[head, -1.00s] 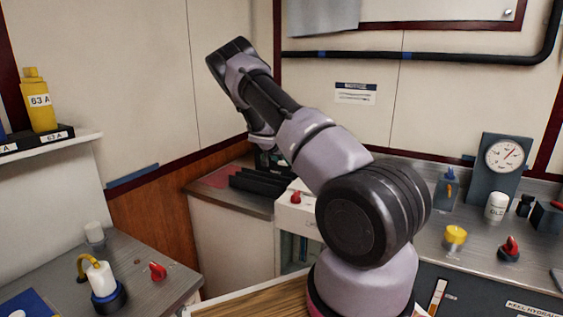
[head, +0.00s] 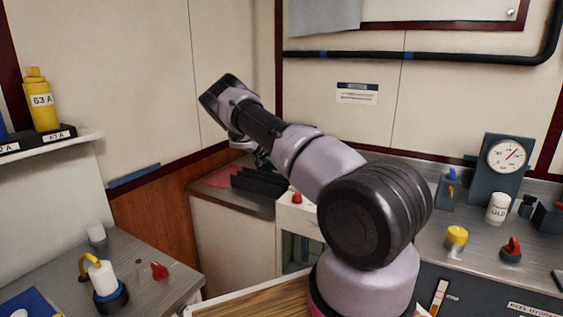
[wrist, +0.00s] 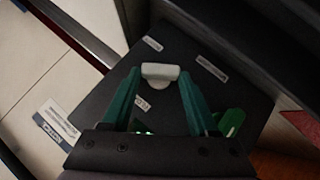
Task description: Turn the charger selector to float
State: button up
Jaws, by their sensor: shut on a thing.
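In the wrist view my gripper (wrist: 159,77) has its two green fingers on either side of a pale selector knob (wrist: 161,71) and is shut on it. The knob's bar lies crosswise between the fingertips, on a dark panel (wrist: 185,50). Small white labels sit around it: one above (wrist: 152,43), one to the upper right (wrist: 211,68) and one to the lower left (wrist: 141,104). I cannot read them surely. In the head view my arm reaches down at the back corner counter; the knob and fingertips are hidden there.
A green part (wrist: 231,122) shows right of the fingers. In the head view, black upright slats (head: 262,184) and a red knob (head: 297,198) are near my arm. A gauge (head: 507,155) and white bottle (head: 498,208) stand on the right counter.

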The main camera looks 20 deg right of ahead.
jog(key=h, duration=0.1)
jog(key=n+g+h, duration=0.2)
jog(key=shift+w+a+f, duration=0.25)
jog(key=shift+w+f, duration=0.05)
jog(key=shift+f, duration=0.1)
jog(key=shift+a+f+n+g+h, duration=0.1)
jog(key=shift+f+n+g+h, duration=0.1)
jog(key=shift+n+g+h, duration=0.6)
jog(key=shift+n+h, duration=0.3)
jog(key=shift+h, duration=0.1)
jog(key=shift+w, duration=0.1)
jog(key=o, duration=1.4)
jog(key=shift+f, duration=0.1)
